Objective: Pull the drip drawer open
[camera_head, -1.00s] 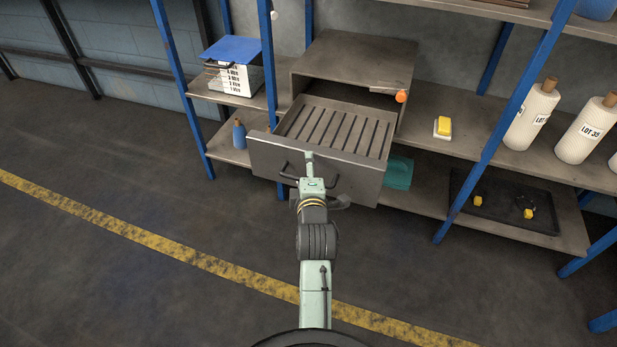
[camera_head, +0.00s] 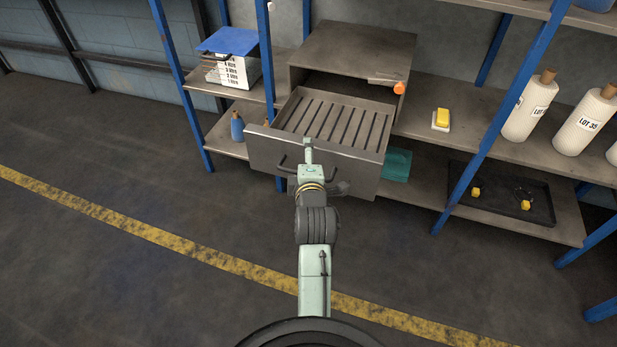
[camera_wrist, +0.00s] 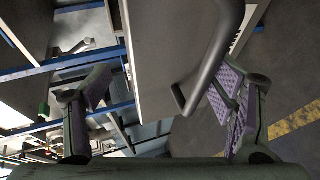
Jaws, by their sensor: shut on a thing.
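The drip drawer (camera_head: 262,156) is a grey metal drawer with a slatted floor, standing well out of its metal housing (camera_head: 358,46). Its dark bar handle (camera_head: 284,164) is on the front panel, partly hidden behind my arm in the head view. My gripper (camera_head: 308,152) is at the middle of the drawer front, shut on the handle. In the wrist view the handle (camera_wrist: 215,60) passes between the fingers of my gripper (camera_wrist: 160,110), close to the right finger. The exact contact is hard to see.
Blue shelf posts (camera_head: 483,130) flank the housing. An orange knob (camera_head: 399,88) is at its right. The floor before the drawer is clear, with a yellow line (camera_head: 200,254).

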